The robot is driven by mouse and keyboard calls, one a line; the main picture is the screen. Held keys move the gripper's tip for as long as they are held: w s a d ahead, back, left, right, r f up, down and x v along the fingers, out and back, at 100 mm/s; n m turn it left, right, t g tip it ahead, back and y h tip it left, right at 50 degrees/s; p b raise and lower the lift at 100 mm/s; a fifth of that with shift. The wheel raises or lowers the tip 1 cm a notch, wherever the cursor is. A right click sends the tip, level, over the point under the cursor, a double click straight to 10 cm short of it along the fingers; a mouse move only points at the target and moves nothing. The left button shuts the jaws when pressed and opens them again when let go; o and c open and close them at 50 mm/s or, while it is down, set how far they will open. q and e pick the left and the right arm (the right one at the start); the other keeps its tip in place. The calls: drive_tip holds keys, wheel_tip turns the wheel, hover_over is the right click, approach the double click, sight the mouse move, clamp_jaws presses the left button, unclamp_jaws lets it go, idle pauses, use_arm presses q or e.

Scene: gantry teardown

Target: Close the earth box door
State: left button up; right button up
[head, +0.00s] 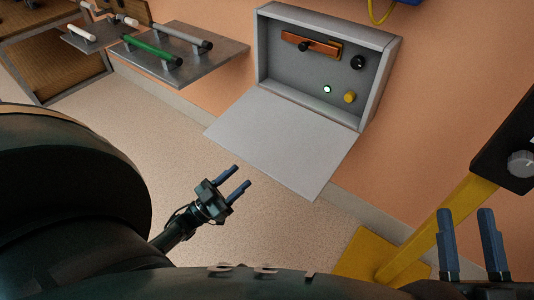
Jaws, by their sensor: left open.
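The earth box (384,80) is a grey open-fronted box on the orange wall at upper middle. Its door (285,145) is a flat grey panel hanging open from the box's lower edge, tilted out and down. Inside are an orange lever (310,44), a dark knob (357,62), a lit pale green lamp (327,89) and a yellow button (349,97). My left gripper (241,178) is open and empty, below and left of the door, apart from it in the picture. My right gripper (466,215) is at the lower right, its two fingers spread and nothing between them.
A grey shelf (215,66) with green and grey handled bars is left of the box. A wooden cabinet (50,60) stands at the far left. A yellow stand (440,222) with a black knobbed panel (508,145) is at the right. The floor below the door is clear.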

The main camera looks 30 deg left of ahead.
sight(264, 156)
use_arm(q)
drive_tip(key=b+x, duration=0.1)
drive_tip(key=x, duration=0.9)
drive_tip(key=shift+w+r, duration=0.1)
drive_tip(key=shift+w, duration=0.05)
clamp_jaws()
